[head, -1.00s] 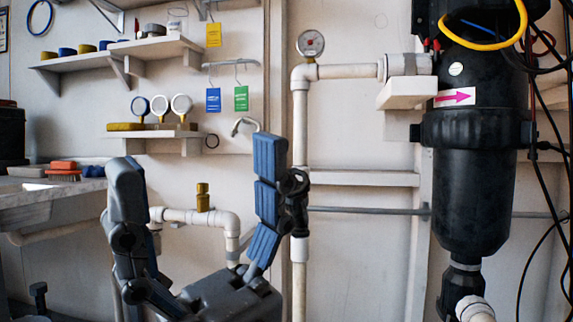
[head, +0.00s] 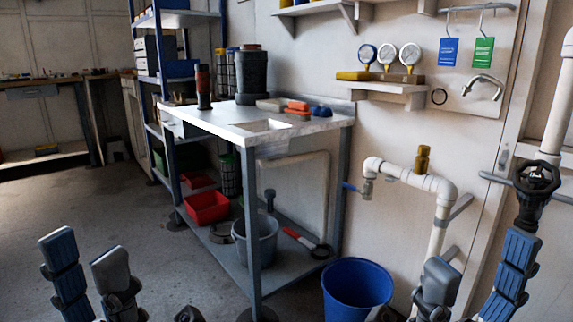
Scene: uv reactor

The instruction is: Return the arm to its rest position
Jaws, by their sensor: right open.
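My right gripper (head: 478,262) is at the bottom right of the head view, fingers up and spread wide, with nothing between them. Its right finger with blue pads rises just below the black handwheel valve (head: 536,180) on the white pipe; whether they touch cannot be told. My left gripper (head: 86,258) is at the bottom left, over the floor in the picture. Its two fingers stand apart with nothing between them. The bases of both grippers are cut off by the lower edge.
A steel sink bench (head: 300,128) stands in the middle, with a grey bucket (head: 262,240) on its lower shelf. A blue bucket (head: 352,285) stands between my grippers in the picture. A brass-topped pipe (head: 410,177) runs along the wall. Open floor (head: 60,200) lies at left.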

